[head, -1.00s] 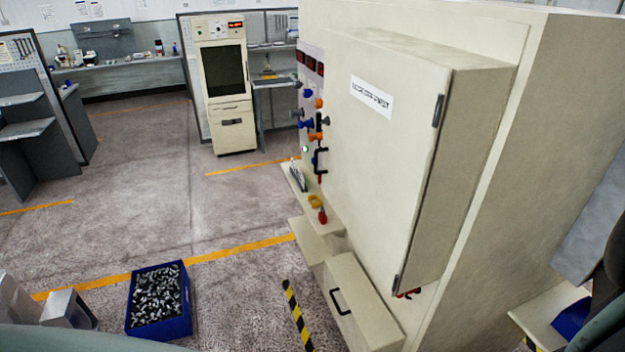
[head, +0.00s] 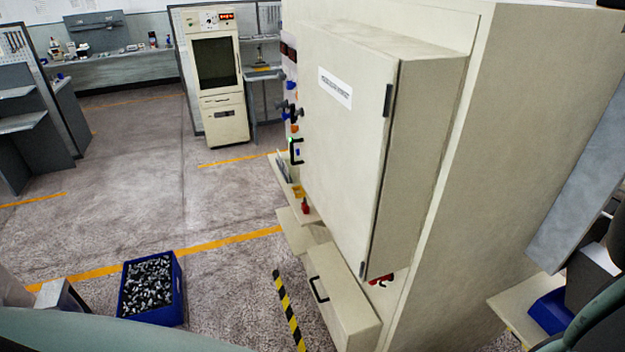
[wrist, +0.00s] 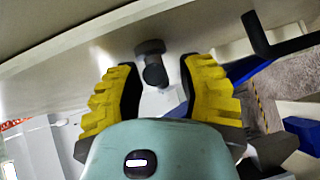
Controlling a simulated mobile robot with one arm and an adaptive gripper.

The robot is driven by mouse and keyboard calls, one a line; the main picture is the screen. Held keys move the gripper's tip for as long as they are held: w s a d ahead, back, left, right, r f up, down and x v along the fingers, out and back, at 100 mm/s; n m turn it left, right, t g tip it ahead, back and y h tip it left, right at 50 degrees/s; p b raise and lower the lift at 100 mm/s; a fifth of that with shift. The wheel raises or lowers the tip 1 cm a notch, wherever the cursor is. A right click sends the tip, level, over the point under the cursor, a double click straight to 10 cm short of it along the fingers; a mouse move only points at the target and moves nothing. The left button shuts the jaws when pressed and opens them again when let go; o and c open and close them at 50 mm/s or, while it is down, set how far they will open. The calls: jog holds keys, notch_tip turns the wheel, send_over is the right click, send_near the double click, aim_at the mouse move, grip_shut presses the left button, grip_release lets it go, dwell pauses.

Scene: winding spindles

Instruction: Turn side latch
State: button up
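In the wrist view a dark grey latch (wrist: 153,67) with a rounded head and short stem stands out from a pale panel (wrist: 85,50). My gripper (wrist: 158,68) is open, its two yellow ribbed fingers to the left and right of the latch. A gap shows on both sides, and the latch appears to be between or just beyond the fingertips; contact cannot be seen. In the head view my gripper is not visible. The big cream machine cabinet (head: 345,150) shows there, with coloured knobs (head: 290,112) on its narrow left face.
A black handle (wrist: 268,38) juts out close to my right finger in the wrist view. A drawer box (head: 340,300) projects low from the cabinet. A blue bin of metal parts (head: 176,300) stands on the floor at lower left. Open floor lies left of the cabinet.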

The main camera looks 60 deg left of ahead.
grip_shut()
